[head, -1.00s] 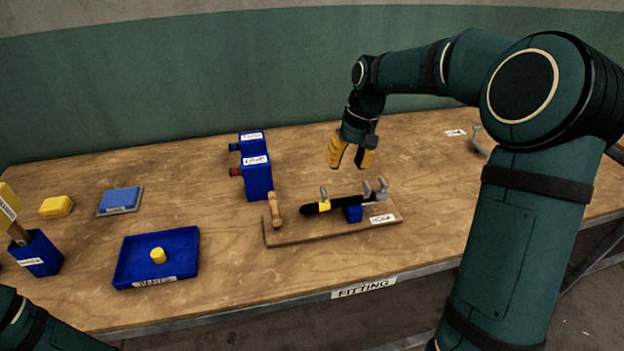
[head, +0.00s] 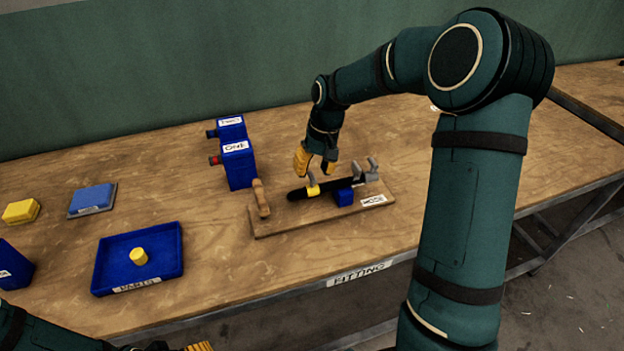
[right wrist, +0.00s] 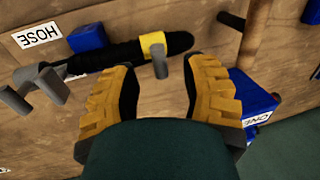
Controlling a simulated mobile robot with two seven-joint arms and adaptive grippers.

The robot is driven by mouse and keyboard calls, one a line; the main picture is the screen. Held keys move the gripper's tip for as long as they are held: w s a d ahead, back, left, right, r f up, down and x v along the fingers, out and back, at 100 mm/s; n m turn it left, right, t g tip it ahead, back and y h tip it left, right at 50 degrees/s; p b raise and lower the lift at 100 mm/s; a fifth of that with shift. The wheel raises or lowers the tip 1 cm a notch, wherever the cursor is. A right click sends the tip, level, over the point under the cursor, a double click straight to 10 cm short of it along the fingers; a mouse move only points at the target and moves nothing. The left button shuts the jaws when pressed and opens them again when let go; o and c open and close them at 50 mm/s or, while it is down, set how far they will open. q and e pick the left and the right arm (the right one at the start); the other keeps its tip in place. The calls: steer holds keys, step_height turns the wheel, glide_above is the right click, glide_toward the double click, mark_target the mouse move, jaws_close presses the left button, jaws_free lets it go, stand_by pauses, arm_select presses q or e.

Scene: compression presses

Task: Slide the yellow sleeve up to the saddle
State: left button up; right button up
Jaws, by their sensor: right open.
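The yellow sleeve (head: 313,188) is a short band around the black hose (head: 298,194), near the hose's left end, with a grey tab sticking up. In the right wrist view the sleeve (right wrist: 152,41) and its tab lie just beyond the fingertips. My right gripper (head: 314,168) is open and empty, pointing down just above the sleeve, with the tab between its fingers' directions. A blue block (head: 343,197) sits by the hose's middle, and grey prongs (head: 372,165) stand at its right end. I cannot tell which is the saddle. My left gripper (head: 198,346) barely shows at the bottom edge.
The hose lies on a wooden board (head: 290,226) labelled HOSE, with a wooden handle (head: 261,198) at its left end. Blue boxes ONE (head: 239,168) and TWO (head: 229,128) stand behind it. A blue parts tray (head: 107,262) is at left. Table right of the board is clear.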

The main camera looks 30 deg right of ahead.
mark_target(312, 175)
steer(key=shift+w+a+f, duration=0.1)
steer(key=shift+a+f, duration=0.05)
steer(key=shift+f, duration=0.6)
steer(key=shift+a+f, duration=0.15)
steer(key=shift+f, duration=0.6)
jaws_close()
steer(key=shift+s+d, duration=0.2)
steer(key=shift+d, duration=0.6)
steer(key=shift+s+d, duration=0.2)
steer(key=shift+d, duration=0.6)
steer(key=shift+s+d, duration=0.2)
steer(key=shift+d, duration=0.6)
jaws_free()
steer(key=shift+r, duration=0.15)
step_height(312, 175, up, 12)
steer(key=d, duration=0.2)
steer(key=shift+s+f, duration=0.2)
steer(key=shift+s, duration=0.05)
steer(key=shift+d, duration=0.1)
